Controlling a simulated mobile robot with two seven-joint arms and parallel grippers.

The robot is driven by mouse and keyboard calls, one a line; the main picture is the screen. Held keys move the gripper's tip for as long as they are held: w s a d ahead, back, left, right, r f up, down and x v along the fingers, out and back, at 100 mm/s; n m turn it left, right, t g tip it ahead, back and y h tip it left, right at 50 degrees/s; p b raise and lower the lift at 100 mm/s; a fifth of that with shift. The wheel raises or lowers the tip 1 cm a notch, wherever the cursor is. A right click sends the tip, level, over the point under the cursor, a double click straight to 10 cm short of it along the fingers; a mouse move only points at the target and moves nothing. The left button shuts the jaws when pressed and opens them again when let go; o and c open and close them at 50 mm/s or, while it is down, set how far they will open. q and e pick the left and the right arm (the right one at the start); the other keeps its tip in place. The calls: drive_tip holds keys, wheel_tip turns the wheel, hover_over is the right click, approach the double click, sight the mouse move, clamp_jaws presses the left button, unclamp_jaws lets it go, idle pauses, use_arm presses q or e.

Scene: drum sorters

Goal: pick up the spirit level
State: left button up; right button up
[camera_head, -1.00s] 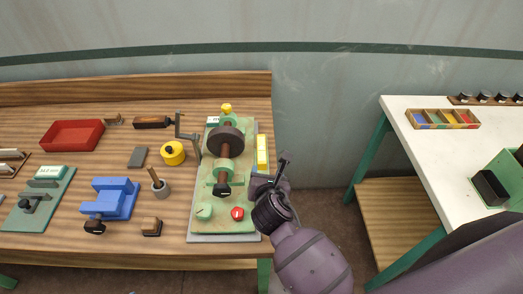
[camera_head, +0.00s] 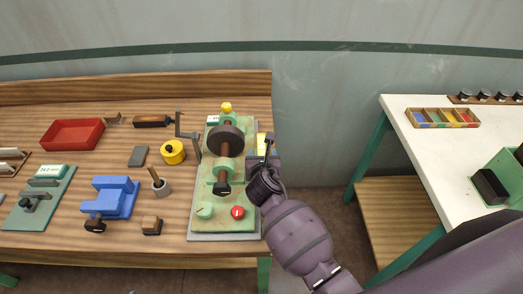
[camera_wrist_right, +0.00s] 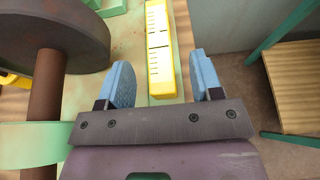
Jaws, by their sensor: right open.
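The spirit level (camera_wrist_right: 160,45) is a long yellow bar with a white, black-marked strip along its top. It lies on the green base plate of the wheel machine, along that plate's right edge. In the head view the spirit level (camera_head: 261,138) is partly hidden behind my right gripper (camera_head: 268,147). In the right wrist view my right gripper (camera_wrist_right: 161,78) is open, with one blue finger on each side of the bar's near end. My left gripper is not in view.
The machine's dark wheel (camera_head: 226,139) and brown shaft stand close left of my right gripper. A red knob (camera_head: 237,212) is on the plate's near part. The wooden bench (camera_head: 100,150) ends just right of the plate. A gap separates it from the white table (camera_head: 420,160).

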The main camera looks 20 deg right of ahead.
sight(262, 152)
drive_tip(key=shift+x, duration=1.55)
drive_tip(key=shift+c, duration=0.2)
drive_tip(key=shift+a, duration=0.1)
clamp_jaws()
